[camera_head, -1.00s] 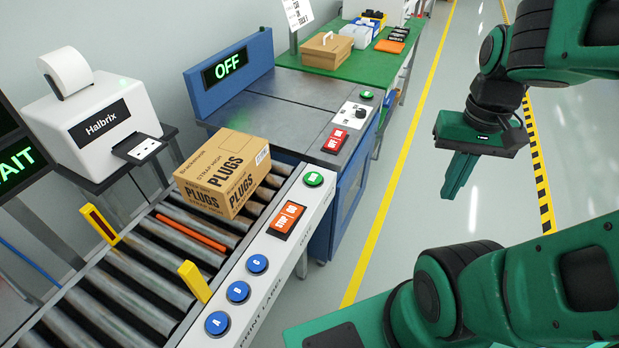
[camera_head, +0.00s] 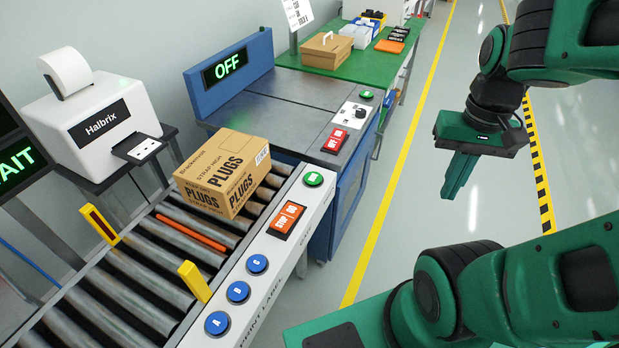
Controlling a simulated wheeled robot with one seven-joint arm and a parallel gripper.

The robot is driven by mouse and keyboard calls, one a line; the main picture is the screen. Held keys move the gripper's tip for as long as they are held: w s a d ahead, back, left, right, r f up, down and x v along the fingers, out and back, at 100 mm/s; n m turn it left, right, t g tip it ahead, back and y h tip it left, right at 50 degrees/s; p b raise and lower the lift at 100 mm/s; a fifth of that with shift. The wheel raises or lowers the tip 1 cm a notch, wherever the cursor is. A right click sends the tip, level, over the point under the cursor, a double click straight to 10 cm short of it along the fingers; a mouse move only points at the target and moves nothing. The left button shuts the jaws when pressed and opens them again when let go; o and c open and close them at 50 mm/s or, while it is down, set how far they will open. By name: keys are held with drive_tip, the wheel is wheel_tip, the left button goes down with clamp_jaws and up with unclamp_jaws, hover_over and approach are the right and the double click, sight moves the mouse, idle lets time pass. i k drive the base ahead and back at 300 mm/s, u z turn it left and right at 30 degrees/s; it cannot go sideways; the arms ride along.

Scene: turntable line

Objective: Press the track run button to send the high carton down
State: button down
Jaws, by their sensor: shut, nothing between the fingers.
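A brown carton (camera_head: 222,172) printed "PLUGS" and "STRAP HIGH" sits on the roller track (camera_head: 150,270), at its far end beside the blue machine. A green round button (camera_head: 313,179) is on the white control strip at the track's right edge; its small label is too small to read for certain. An orange-red rocker switch (camera_head: 286,220) marked "STOP" and "GO" is just below it. Blue round buttons A (camera_head: 217,323), B (camera_head: 238,292) and C (camera_head: 257,264) line the strip nearer me. My gripper (camera_head: 458,178) is shut and empty, over the floor right of the strip, apart from all buttons.
The blue machine (camera_head: 345,215) has an "OFF" display (camera_head: 224,68), a red switch (camera_head: 335,140) and another green button (camera_head: 366,95). A Halbrix label printer (camera_head: 95,115) stands left of the track. Yellow posts (camera_head: 194,281) flank the rollers. The floor between machine and gripper is clear.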

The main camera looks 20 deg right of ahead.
sight(312, 178)
drive_tip(key=z, duration=1.25)
drive_tip(key=k, duration=1.4)
drive_tip(key=u, duration=0.4)
drive_tip(key=i, duration=1)
